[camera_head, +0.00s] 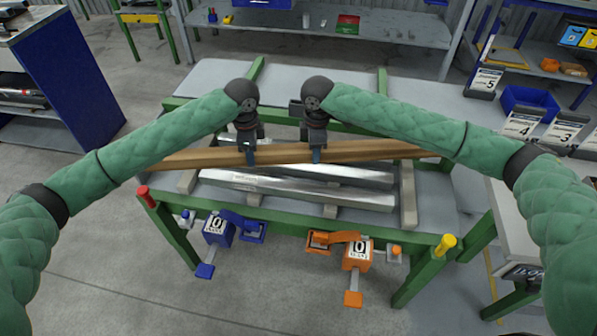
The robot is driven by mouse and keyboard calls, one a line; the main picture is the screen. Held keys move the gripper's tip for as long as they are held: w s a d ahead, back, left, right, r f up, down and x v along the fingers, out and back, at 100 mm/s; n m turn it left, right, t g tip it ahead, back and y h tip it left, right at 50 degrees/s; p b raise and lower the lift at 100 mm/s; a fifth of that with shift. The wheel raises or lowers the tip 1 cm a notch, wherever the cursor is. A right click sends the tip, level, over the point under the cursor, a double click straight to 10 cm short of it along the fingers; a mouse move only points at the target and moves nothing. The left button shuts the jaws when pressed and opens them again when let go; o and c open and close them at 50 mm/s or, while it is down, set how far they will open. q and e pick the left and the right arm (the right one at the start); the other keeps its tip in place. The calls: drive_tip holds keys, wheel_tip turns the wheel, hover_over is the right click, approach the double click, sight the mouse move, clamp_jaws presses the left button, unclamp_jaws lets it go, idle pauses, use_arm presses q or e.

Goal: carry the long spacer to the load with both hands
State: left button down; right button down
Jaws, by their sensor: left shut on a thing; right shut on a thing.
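The long spacer (284,152) is a brown wooden bar lying crosswise over the green-framed table. My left gripper (250,158) is shut on it left of its middle. My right gripper (316,156) is shut on it a little right of its middle. Its right part passes behind my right forearm. The load (300,190) looks like silvery metal bars lying on the table just in front of and below the spacer. I cannot tell whether the spacer touches anything under it.
Wooden bearers (408,195) lie under the bars. A blue clamp device (218,230) and an orange one (357,254) hang on the table's front edge. A red peg (143,190) and a yellow peg (446,243) stand at the front corners. A blue bin (530,103) sits at right.

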sight(314, 171)
use_arm(q)
drive_tip(key=shift+f+b, duration=0.35)
drive_tip(key=shift+f, duration=0.3)
use_arm(e)
drive_tip(key=shift+f, duration=0.65)
use_arm(q)
drive_tip(key=shift+f+b, duration=0.25)
drive_tip(key=shift+b, duration=0.05)
use_arm(e)
drive_tip(key=shift+f, duration=0.25)
